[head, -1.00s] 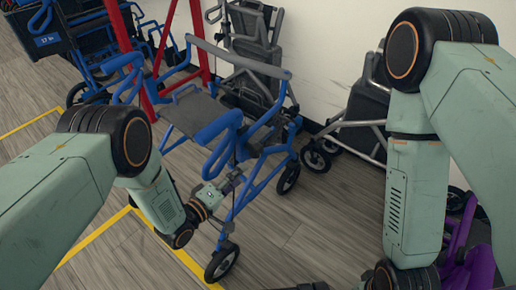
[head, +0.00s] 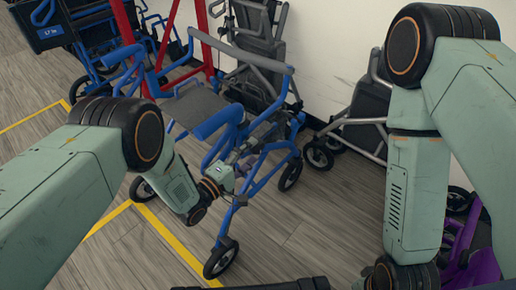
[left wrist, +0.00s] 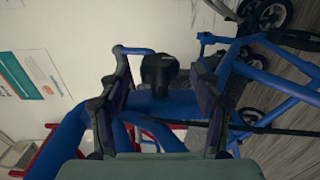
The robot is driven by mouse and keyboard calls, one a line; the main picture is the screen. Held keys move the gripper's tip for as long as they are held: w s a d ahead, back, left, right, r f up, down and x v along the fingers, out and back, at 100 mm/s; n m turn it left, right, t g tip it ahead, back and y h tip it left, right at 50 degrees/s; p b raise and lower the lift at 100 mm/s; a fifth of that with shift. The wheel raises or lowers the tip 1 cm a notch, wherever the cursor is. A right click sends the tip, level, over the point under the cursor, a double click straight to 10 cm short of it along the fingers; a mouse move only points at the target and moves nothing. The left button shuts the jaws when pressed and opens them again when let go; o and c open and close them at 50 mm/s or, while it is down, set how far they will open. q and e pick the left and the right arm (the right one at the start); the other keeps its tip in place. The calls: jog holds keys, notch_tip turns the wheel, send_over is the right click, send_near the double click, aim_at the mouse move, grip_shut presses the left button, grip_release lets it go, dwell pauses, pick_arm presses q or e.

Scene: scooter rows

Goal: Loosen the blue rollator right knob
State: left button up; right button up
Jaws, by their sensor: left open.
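The blue rollator (head: 215,124) stands upright on the floor, left of centre in the head view, with a grey seat (head: 195,105). My left gripper (head: 242,157) is at its near side, beside the blue frame, partly lost against it. In the left wrist view my left gripper (left wrist: 158,110) is open, with its two dark fingers apart. A black knob (left wrist: 158,71) on the blue tubing shows between and just beyond the fingertips; I cannot tell whether they touch it. In the head view the knob is not clear. My right gripper is out of view; only its arm shows.
A folded grey walker (head: 365,110) leans by the white wall at right. Another dark chair (head: 260,40) stands behind the rollator. A red frame (head: 205,40) and blue wheelchair (head: 60,30) are at back left. A purple frame (head: 480,245) is at lower right.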

aim_at(253, 152)
pick_arm(q)
jog(key=shift+b+x, duration=0.4)
jog(key=shift+x, duration=1.35)
jog(key=shift+r, duration=0.1)
jog(key=shift+c, duration=0.5)
jog(key=c, duration=1.1)
